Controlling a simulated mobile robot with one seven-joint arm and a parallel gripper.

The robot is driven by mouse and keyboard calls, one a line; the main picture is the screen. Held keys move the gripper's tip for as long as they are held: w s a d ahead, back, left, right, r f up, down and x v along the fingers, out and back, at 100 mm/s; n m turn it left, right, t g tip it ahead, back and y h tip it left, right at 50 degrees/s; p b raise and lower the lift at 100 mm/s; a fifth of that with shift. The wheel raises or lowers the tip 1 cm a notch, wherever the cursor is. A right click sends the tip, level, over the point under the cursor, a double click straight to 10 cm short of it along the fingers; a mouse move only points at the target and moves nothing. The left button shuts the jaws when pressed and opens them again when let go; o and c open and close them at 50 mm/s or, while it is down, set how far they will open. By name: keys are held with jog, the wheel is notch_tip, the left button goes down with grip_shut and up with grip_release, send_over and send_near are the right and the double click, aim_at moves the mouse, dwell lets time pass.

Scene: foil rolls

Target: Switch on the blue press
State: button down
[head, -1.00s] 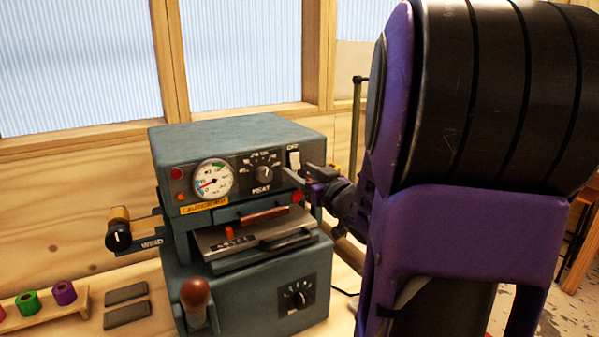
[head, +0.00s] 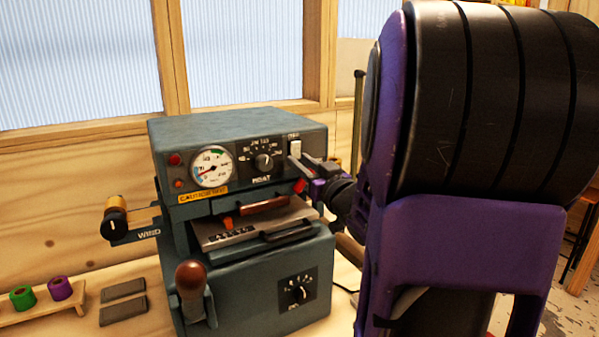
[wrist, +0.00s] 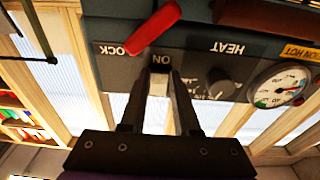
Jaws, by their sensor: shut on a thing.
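The blue press (head: 245,135) stands on the table, a grey-blue box with a gauge and knobs. Its white switch (head: 295,149) is at the upper right of the front panel. In the wrist view, upside down, the switch (wrist: 158,84) sits between my fingers, beside a label reading ON. My gripper (wrist: 158,78) is shut on the switch, one finger on each side. In the head view my gripper (head: 296,164) reaches in from the right at the switch, and its tips are small. The switch's exact tilt is hard to tell.
A red lever (wrist: 150,28) marked LOCK is close to the fingers. The heat knob (head: 264,162) and round gauge (head: 212,167) are left of the switch. A brown-handled lever (head: 191,276) stands in front. Foil rolls (head: 60,288) sit on a rack at left.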

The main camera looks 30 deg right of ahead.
jog(key=shift+r, duration=0.1)
jog(key=c, duration=0.6)
grip_release()
jog(key=shift+c, duration=0.2)
